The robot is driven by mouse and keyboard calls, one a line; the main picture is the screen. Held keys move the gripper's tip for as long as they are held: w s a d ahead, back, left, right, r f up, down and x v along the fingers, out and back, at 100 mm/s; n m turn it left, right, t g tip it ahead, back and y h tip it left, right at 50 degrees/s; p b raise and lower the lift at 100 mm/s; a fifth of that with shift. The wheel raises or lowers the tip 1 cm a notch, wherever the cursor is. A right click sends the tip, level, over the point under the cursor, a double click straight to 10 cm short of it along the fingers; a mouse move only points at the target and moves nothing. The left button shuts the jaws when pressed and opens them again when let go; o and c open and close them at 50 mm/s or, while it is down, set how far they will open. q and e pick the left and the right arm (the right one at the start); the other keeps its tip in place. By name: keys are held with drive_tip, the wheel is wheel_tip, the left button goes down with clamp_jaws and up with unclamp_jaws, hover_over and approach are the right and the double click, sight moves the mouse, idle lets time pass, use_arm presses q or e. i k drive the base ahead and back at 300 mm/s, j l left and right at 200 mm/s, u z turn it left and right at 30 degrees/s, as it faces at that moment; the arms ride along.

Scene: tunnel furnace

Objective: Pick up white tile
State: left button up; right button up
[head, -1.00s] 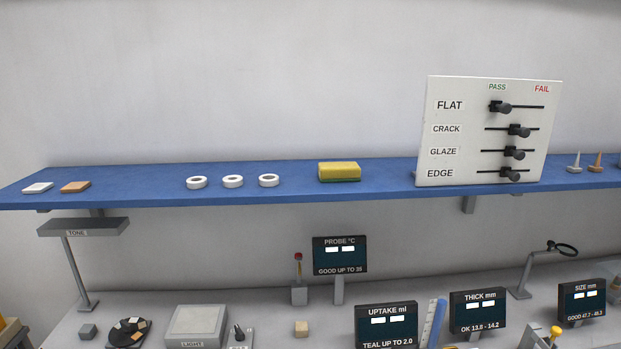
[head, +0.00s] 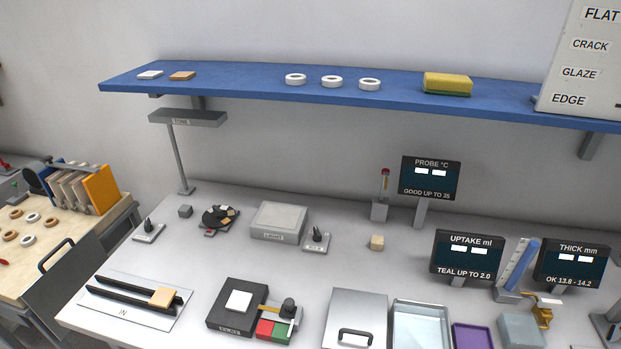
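A small flat white tile (head: 150,75) lies on the left end of the blue shelf, with an orange-brown tile (head: 183,76) just to its right. Another flat white square (head: 239,301) sits on top of a dark box device (head: 222,320) on the bench; I cannot tell whether it is a loose tile or part of the device. Neither of my grippers shows in the head view.
The blue shelf (head: 236,87) also carries white rings (head: 332,82) and a yellow sponge (head: 447,83). The grey bench below holds a lamp stand, a light box (head: 279,221), display screens (head: 430,178) and trays. A wooden side table (head: 40,265) stands left.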

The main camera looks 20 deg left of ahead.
sight(239, 301)
drive_tip(key=u, duration=1.05)
drive_tip(key=k+l+u, duration=0.2)
drive_tip(key=u, duration=0.2)
drive_tip(key=k+l+u, duration=0.2)
drive_tip(key=u, duration=0.2)
